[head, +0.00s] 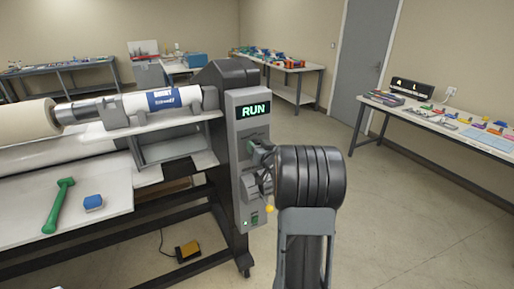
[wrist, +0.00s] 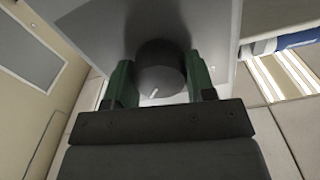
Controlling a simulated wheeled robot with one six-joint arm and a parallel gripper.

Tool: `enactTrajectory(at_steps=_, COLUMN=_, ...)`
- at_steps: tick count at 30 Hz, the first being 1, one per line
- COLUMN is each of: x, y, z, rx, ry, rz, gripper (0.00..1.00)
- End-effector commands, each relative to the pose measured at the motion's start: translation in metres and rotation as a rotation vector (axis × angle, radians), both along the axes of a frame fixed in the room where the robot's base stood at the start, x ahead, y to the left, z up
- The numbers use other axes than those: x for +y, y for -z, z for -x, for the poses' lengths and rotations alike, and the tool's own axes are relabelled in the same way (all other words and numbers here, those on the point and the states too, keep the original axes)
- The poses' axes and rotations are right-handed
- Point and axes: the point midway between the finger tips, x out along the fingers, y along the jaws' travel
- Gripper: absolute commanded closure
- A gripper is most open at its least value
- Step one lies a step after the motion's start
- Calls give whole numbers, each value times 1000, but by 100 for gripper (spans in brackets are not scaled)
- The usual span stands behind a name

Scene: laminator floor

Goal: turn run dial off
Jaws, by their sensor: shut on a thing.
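The run dial (wrist: 160,76) is a dark round knob with a short white mark on its face, mounted on a grey panel (wrist: 90,25). My gripper (wrist: 158,64) has one green finger on each side of the dial and is shut on it. In the head view my gripper (head: 259,157) is at the front of the grey control panel (head: 235,165) of the laminator. The lit display (head: 254,109) above it reads "RUN" in green. In the head view my arm and gripper largely hide the dial.
A yellow pedal (head: 188,250) lies on the floor below. A side table (head: 455,140) with small items stands at the right. The floor between is clear.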

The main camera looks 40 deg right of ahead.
Motion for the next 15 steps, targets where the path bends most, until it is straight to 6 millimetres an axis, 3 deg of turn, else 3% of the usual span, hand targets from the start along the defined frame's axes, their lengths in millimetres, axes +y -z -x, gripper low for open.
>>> enactTrajectory(at_steps=15, x=1, y=5, z=0, rx=44, ry=0, rz=359, gripper=74)
